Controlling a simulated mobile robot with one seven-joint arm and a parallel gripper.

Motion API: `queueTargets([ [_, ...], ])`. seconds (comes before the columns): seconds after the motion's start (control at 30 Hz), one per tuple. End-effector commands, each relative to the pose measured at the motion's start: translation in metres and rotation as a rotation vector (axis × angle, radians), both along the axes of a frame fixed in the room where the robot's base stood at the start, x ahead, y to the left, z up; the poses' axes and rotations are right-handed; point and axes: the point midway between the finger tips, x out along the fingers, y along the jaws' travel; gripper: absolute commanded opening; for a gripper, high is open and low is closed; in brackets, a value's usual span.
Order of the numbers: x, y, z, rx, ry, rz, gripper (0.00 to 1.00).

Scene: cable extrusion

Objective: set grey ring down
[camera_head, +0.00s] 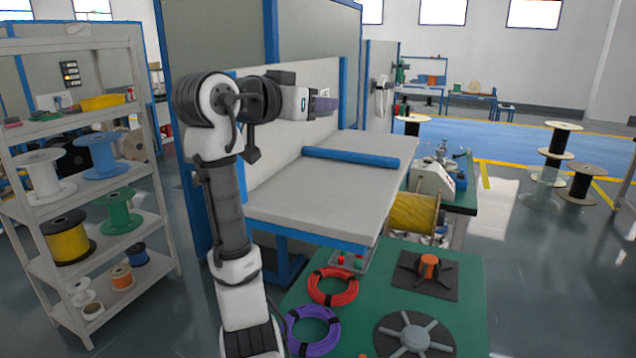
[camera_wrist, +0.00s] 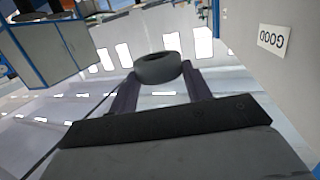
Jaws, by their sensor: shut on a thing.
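The grey ring (camera_wrist: 158,68) shows in the wrist view as a dark grey, thick, round piece at the fingertips. My gripper (camera_wrist: 160,84) is shut on it, with one finger at each side. In the head view my gripper (camera_head: 325,106) is held out to the right, well above the pale bench top (camera_head: 300,200) and near its upright back panel. I cannot make out the ring there.
A blue bar (camera_head: 350,158) lies across the bench top; the top in front of it is clear. The green table (camera_head: 460,305) holds red (camera_head: 333,286) and purple (camera_head: 312,330) cable coils. Shelves of spools (camera_head: 100,170) stand left.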

Motion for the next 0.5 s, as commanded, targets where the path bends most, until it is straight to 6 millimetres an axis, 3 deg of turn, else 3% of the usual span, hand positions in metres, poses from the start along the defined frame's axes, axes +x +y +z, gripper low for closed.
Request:
queueTargets([
  [0.5,0.000,-0.001,-0.104,-0.002,0.003,-0.001,0.23],
])
